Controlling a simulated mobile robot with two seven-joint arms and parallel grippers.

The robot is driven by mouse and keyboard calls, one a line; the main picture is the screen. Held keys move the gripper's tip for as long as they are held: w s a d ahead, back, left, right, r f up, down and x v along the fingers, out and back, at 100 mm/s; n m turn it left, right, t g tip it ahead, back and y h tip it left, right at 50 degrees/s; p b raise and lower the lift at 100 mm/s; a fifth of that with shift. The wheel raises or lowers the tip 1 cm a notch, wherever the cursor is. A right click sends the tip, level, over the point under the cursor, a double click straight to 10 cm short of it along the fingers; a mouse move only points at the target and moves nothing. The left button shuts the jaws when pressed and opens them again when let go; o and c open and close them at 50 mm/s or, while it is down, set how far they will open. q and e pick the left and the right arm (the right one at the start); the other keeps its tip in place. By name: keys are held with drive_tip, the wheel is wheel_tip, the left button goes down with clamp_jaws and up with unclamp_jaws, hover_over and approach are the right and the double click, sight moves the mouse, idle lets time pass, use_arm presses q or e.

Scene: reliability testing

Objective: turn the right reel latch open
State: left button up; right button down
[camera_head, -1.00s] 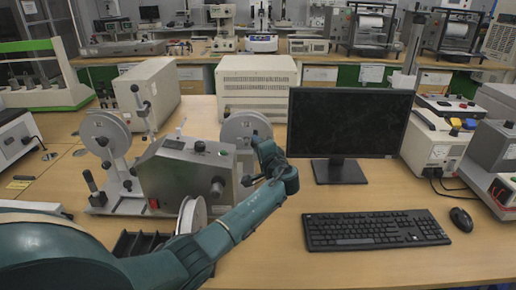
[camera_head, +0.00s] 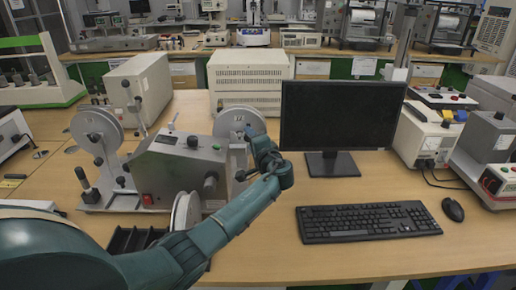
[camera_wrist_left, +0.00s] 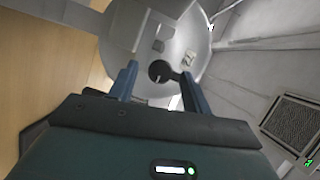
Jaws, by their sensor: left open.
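The machine (camera_head: 180,165) is a grey metal box with a reel on each side. Its right reel (camera_head: 236,118) is a pale disc, partly hidden by my left gripper (camera_head: 256,140), which is at its right edge. In the left wrist view the right reel (camera_wrist_left: 190,40) fills the upper middle. The latch (camera_wrist_left: 160,71) is a dark round knob with a short arm at the reel's centre. My left gripper (camera_wrist_left: 160,88) is open, with one finger on each side of the latch. I cannot tell if the fingers touch it. My right gripper is not in view.
The left reel (camera_head: 97,128) stands on the machine's other side. A monitor (camera_head: 340,115) stands close right of my left gripper, with a keyboard (camera_head: 368,221) in front. A beige cabinet (camera_head: 250,82) is behind the right reel. The bench (camera_head: 270,245) is clear at front middle.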

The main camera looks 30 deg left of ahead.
use_arm(q)
drive_tip(key=b+v, duration=0.1)
drive_tip(key=v, duration=1.1)
drive_tip(key=shift+s+d, duration=0.25)
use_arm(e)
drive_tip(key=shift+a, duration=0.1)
use_arm(q)
drive_tip(key=shift+r, duration=0.1)
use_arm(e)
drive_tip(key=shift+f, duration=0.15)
